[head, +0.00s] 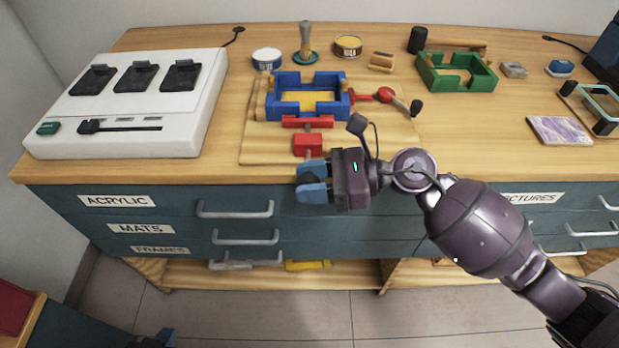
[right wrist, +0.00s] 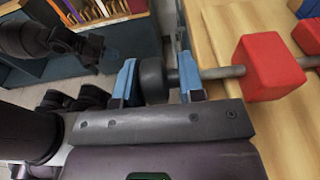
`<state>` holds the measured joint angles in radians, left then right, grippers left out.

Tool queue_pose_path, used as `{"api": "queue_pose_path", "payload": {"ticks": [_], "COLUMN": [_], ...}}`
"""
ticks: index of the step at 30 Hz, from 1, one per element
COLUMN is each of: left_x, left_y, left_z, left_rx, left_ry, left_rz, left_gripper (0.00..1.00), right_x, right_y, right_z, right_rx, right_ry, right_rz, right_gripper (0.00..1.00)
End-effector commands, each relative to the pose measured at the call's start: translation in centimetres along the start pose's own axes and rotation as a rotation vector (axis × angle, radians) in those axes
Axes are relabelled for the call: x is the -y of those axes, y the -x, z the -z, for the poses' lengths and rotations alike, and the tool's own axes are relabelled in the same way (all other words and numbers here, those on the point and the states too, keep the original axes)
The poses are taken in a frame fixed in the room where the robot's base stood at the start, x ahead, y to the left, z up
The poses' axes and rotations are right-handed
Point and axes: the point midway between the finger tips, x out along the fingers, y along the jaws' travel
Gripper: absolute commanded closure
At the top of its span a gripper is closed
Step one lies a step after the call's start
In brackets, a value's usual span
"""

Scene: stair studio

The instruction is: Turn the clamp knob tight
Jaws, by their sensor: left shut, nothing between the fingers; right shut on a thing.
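The clamp is a red block (head: 307,144) on a steel screw (right wrist: 222,72), at the front of a wooden board. A red jaw (head: 306,121) lies against or close to the near side of the blue frame (head: 283,107). The dark round clamp knob (right wrist: 153,80) is at the screw's near end, past the bench's front edge. My right gripper (head: 312,183) is shut around the knob, its blue fingers on either side; in the head view they mostly hide it. My left gripper (head: 160,341) is low at the bottom edge, shut and empty, mostly cut off.
A white panel (head: 205,115) with black switches stands left. A green frame (head: 457,84), tins and a brush stand behind. Drawers with metal handles (head: 235,209) are below the bench edge.

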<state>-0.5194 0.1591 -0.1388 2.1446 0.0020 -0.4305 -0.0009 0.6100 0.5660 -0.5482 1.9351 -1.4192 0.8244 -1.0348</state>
Motion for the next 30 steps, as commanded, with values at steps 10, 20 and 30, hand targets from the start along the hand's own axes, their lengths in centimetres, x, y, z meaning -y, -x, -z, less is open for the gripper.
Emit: {"api": "queue_pose_path", "payload": {"ticks": [10,20,30], "left_x": [-0.1,-0.1,-0.1], "left_y": [0.1,0.1,0.0], "left_z": [-0.2,-0.2,-0.3], "left_rx": [0.004,0.003,0.005], "left_ry": [0.006,0.006,0.002], "left_rz": [0.001,0.0,-0.002], "left_gripper": [1.0,1.0,1.0], "right_x": [-0.6,-0.3,-0.3], "right_y": [-0.2,0.3,5.7], "right_z": [0.3,0.2,0.3], "right_rx": [-0.005,-0.005,-0.007], "right_ry": [-0.007,-0.003,-0.007], "right_rz": [-0.017,-0.01,-0.01], "right_gripper": [0.49,0.49,0.49]}}
